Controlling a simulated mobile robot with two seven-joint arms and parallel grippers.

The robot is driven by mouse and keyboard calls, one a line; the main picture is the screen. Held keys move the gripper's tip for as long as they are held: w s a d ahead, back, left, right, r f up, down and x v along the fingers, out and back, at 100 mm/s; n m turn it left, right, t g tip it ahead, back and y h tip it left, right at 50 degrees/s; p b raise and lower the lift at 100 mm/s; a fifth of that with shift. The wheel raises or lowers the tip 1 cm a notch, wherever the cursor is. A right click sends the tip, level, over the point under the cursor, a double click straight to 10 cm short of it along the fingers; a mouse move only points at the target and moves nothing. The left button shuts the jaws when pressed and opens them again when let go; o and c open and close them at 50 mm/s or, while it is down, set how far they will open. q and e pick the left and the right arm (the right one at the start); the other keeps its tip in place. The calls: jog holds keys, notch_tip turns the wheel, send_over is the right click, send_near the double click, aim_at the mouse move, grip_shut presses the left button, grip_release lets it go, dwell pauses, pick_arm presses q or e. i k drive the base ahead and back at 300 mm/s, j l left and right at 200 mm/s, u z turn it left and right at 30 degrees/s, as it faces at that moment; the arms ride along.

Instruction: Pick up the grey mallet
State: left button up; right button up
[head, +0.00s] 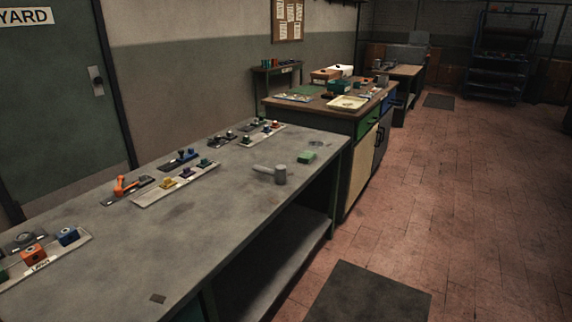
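The grey mallet (279,175) lies on the near grey workbench (225,215), toward its far right end. Its cylindrical head is at the right and its pale handle points left along the bench top. A green block (306,158) sits just beyond the mallet, apart from it. Neither of my grippers shows in the head view.
Strips with coloured parts (175,184) line the bench's wall side, with an orange tool (124,186) among them. A second bench (325,110) stands beyond, cluttered, with a tray (348,103). The tiled floor at right is clear except for dark mats (367,294).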

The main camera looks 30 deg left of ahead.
aim_at(280, 173)
jog(key=i+u, duration=0.2)
jog(key=i, duration=0.5)
jog(key=i+l+u, duration=0.25)
jog(key=i, duration=0.5)
jog(key=i+j+z, duration=0.2)
jog(key=i, duration=0.3)
jog(key=i+j+z, duration=0.2)
jog(key=i, duration=0.25)
jog(key=z, duration=8.7)
